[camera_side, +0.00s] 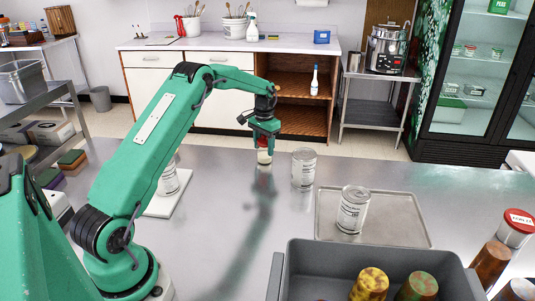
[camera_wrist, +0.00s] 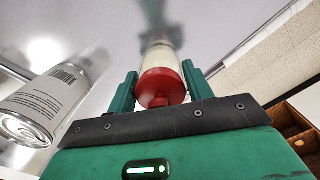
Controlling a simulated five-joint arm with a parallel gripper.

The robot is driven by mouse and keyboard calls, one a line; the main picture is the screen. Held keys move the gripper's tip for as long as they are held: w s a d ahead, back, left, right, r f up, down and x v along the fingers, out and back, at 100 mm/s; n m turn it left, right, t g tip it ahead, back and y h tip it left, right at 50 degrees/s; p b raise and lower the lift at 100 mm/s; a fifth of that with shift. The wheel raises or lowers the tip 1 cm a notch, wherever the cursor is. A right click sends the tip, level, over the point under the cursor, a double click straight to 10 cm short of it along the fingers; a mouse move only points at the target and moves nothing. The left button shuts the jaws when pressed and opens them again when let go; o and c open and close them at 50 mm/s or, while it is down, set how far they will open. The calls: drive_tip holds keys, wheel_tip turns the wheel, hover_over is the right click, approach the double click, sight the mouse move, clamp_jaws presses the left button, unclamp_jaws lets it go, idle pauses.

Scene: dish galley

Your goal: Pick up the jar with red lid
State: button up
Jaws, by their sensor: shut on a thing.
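The jar with red lid (camera_wrist: 160,86) is between the two fingers of my gripper (camera_wrist: 158,90) in the wrist view, its red lid facing the camera. In the side view my gripper (camera_side: 264,135) points down over the metal table and is shut on the jar (camera_side: 264,156). The jar is pale with a band of red at its top, which the fingers partly cover. I cannot tell for sure whether its base touches the table.
A can (camera_side: 303,169) stands just right of the jar; a can (camera_wrist: 45,103) also shows in the wrist view. Another can (camera_side: 353,209) stands on a metal tray (camera_side: 400,232). A grey bin (camera_side: 300,262) holds several mottled jars at the front. Bare table lies left of the bin.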

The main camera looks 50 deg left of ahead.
drive_tip(key=shift+r, duration=5.05)
